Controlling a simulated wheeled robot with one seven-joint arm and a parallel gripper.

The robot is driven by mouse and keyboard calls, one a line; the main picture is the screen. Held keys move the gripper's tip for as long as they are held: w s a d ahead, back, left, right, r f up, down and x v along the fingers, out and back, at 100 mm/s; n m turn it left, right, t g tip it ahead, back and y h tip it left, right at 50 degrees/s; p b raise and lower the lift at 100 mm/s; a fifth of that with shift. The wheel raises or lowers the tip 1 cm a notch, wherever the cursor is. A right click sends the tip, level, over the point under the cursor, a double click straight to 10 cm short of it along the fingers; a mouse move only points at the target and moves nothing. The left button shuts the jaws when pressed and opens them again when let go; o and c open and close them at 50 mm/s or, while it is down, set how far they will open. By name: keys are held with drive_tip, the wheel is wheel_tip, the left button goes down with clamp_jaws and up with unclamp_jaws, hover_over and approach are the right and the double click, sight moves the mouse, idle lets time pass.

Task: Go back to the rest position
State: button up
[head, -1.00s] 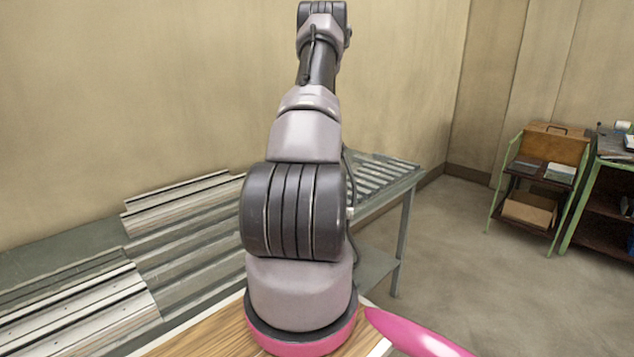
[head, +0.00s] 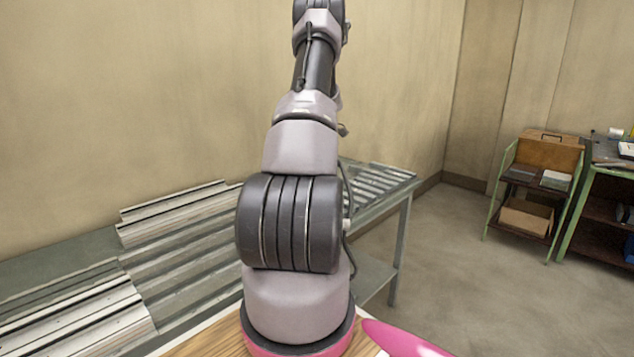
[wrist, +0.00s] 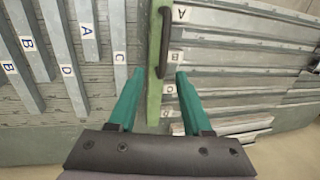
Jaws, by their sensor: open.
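Past the fingertips is a green bar with a dark handle (wrist: 166,42). Grey metal profiles with letter labels lie on both sides of it, one marked C (wrist: 119,60) near the left finger. In the head view my arm rises upright in the middle, and my gripper is out of that frame.
A long bench with metal profiles (head: 70,300) runs along the wall behind my arm. A green-framed cart (head: 530,192) and a shelf unit (head: 605,185) stand at the right. The floor (head: 480,285) between is clear.

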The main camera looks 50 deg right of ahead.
drive_tip(key=shift+d+r, duration=0.25)
drive_tip(key=shift+r, duration=0.95)
drive_tip(key=shift+a, duration=0.1)
